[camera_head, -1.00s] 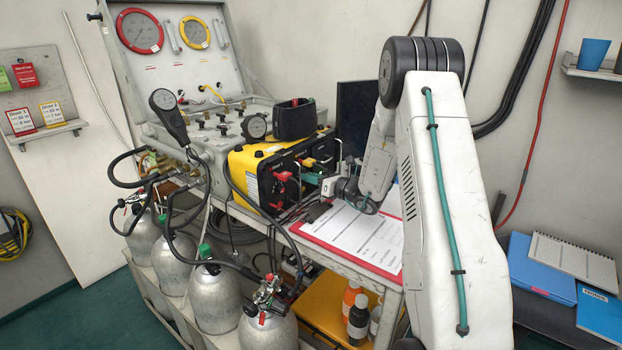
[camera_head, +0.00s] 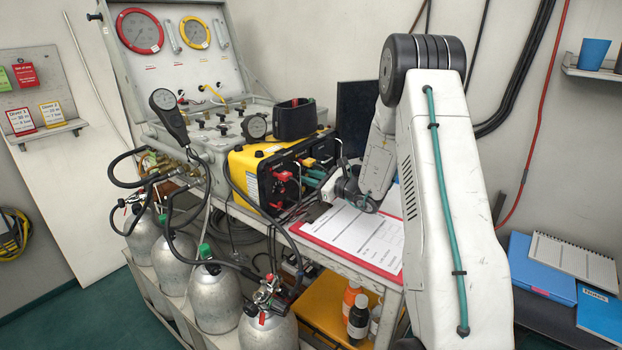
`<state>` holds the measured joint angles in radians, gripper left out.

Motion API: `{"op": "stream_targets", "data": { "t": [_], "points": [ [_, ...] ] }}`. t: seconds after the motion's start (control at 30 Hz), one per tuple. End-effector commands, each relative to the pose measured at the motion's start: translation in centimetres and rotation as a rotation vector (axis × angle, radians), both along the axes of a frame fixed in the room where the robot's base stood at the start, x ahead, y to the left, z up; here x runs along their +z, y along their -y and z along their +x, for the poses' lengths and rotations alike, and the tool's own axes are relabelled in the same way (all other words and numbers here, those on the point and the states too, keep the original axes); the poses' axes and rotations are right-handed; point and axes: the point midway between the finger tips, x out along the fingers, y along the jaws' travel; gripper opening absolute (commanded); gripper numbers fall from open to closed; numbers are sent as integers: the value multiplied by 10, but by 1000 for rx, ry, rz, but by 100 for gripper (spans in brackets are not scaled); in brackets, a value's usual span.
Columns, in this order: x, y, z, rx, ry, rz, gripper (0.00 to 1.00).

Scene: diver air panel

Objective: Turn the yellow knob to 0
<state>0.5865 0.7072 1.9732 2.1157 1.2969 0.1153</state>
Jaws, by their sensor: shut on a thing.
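The yellow knob (camera_head: 308,162) shows as a small yellow patch on the dark front of the yellow-and-black box (camera_head: 247,165), right of a red part (camera_head: 283,176). My gripper (camera_head: 312,177) reaches in from the right, with its teal fingers against the front, just below the yellow patch. It is shut on the knob, though the contact is small and partly hidden by the fingers and wrist. The knob's pointer and the 0 mark are too small to read.
A clipboard (camera_head: 352,236) with a red edge lies just below my wrist. Black hoses and gas cylinders (camera_head: 213,300) stand at the front left. A thin handle rises beside the fingers. A grey gauge case (camera_head: 205,130) is behind the box.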

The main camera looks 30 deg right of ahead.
Motion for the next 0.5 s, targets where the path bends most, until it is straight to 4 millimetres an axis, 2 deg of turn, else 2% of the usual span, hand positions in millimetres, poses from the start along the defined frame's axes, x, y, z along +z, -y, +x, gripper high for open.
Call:
{"op": "stream_targets", "data": {
  "t": [0.5],
  "points": [
    [1,-1,0,1,160,-437,0]
  ]
}}
